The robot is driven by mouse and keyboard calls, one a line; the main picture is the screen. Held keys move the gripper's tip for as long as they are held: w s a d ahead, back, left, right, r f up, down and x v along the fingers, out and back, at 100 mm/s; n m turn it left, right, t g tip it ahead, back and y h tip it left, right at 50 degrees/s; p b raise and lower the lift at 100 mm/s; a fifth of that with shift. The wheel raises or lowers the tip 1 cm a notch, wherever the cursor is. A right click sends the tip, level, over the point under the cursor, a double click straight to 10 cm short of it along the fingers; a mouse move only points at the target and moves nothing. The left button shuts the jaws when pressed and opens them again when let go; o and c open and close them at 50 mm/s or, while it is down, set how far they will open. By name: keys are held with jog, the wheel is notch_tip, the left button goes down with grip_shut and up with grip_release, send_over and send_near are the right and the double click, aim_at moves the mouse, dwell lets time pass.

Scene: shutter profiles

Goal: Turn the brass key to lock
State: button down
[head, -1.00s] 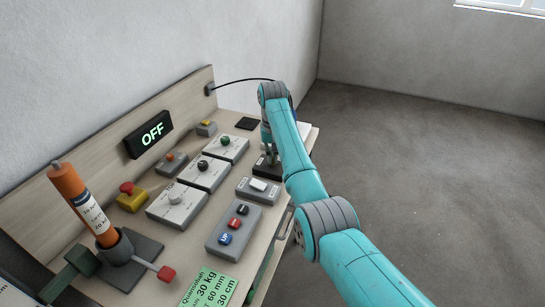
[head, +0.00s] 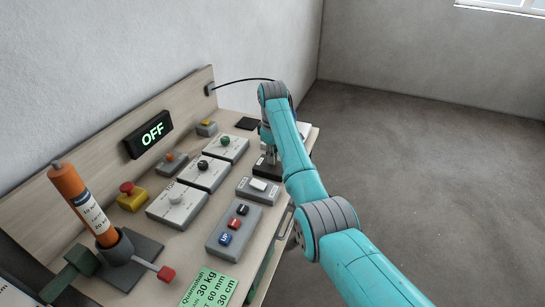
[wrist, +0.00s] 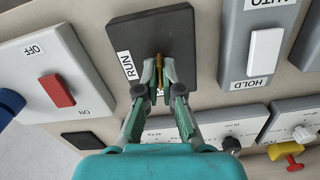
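The brass key (wrist: 159,79) stands in a black plate (wrist: 125,32) marked RUN in the wrist view. My gripper (wrist: 159,72) is at the key, with one green-grey finger on each side of it. The fingers are closed in on the key, and only a thin strip of brass shows between them. The keyhole and the lower part of the key are hidden. In the head view the black plate (head: 266,171) shows at the far right of the bench, with my gripper (head: 271,158) over it. The key cannot be made out there.
A red OFF/ON switch (wrist: 57,90) is left of the plate in the wrist view. A white AUTO/HOLD rocker (wrist: 264,52) is right of it. In the head view a display (head: 149,135) reads OFF. Several knob boxes and an orange cylinder (head: 83,204) stand further left.

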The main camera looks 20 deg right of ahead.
jog(key=shift+n, duration=0.8)
jog(key=c, duration=1.3)
grip_release()
jog(key=shift+c, duration=0.2)
jog(key=shift+r, duration=0.15)
notch_tip(320, 180, up, 7)
jog(key=shift+r, duration=0.15)
